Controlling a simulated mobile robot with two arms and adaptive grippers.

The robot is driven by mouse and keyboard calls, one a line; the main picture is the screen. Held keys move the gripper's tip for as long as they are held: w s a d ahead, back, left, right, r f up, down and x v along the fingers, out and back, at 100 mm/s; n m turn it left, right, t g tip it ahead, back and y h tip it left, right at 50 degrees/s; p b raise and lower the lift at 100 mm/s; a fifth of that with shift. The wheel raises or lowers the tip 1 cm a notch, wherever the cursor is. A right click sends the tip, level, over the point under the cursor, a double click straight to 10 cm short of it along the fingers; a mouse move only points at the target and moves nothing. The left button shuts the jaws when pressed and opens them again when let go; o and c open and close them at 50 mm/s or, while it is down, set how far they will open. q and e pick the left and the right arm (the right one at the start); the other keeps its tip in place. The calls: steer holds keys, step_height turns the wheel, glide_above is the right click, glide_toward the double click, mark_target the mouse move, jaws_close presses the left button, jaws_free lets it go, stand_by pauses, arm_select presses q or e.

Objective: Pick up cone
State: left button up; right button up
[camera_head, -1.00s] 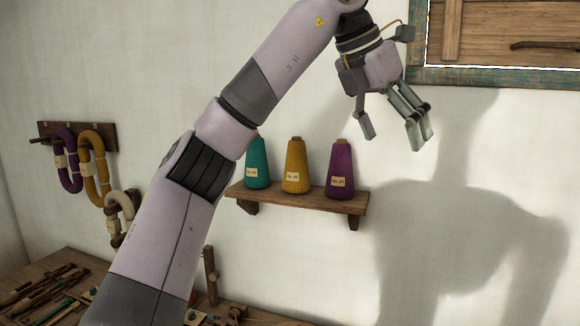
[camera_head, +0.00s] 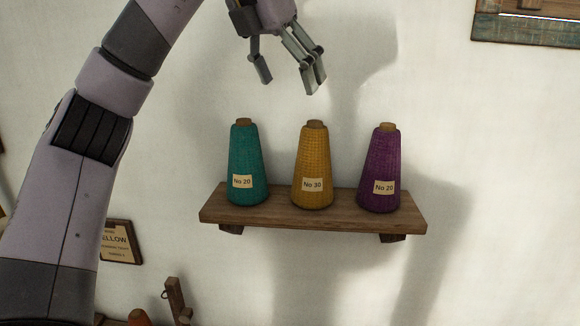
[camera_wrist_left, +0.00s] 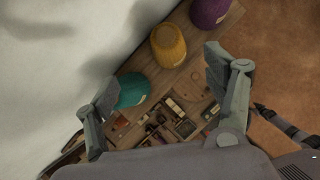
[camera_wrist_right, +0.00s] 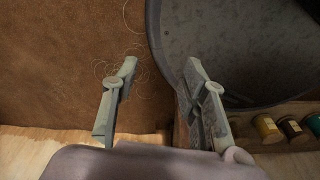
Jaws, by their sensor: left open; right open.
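Three thread cones stand upright in a row on a wooden wall shelf (camera_head: 300,214): a teal cone (camera_head: 246,165) marked No 20 at the left, a yellow cone (camera_head: 313,160) marked No 30 in the middle, and a purple cone (camera_head: 382,165) marked No 20 at the right. My left gripper (camera_head: 288,82) is open and empty above the teal and yellow cones, apart from them. In the left wrist view the teal cone (camera_wrist_left: 132,90), yellow cone (camera_wrist_left: 168,46) and purple cone (camera_wrist_left: 208,13) show below the open fingers (camera_wrist_left: 158,80). My right gripper (camera_wrist_right: 158,85) is open and empty.
A wooden-framed board (camera_head: 528,24) hangs at the upper right. A small sign (camera_head: 120,242) is on the wall at the lower left. The right wrist view shows a large dark round object (camera_wrist_right: 245,55) and several spools (camera_wrist_right: 290,128). The wall right of the shelf is clear.

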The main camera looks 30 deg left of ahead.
mark_target(309, 123)
arm_select(q)
steer(key=x, duration=0.2)
steer(key=d+x, duration=0.1)
steer(key=x, duration=0.5)
steer(key=shift+w+d, duration=0.15)
steer(key=x, duration=0.2)
steer(key=shift+a+f+p, duration=0.2)
steer(key=shift+f+p, duration=0.15)
steer(key=shift+f, duration=0.15)
steer(key=shift+w+d+f, duration=0.1)
steer(key=shift+d+f, duration=0.05)
steer(key=p+x, duration=0.2)
steer(key=x, duration=0.2)
steer(key=shift+w+f, duration=0.1)
steer(key=shift+w, duration=0.15)
steer(key=shift+w+f, duration=0.1)
steer(key=shift+f, duration=0.2)
arm_select(e)
steer(key=d, duration=0.1)
steer(key=d+r, duration=0.1)
steer(key=s+d+r, duration=0.1)
steer(key=d, duration=0.1)
steer(key=shift+r, duration=0.1)
arm_select(q)
steer(key=shift+c, duration=0.2)
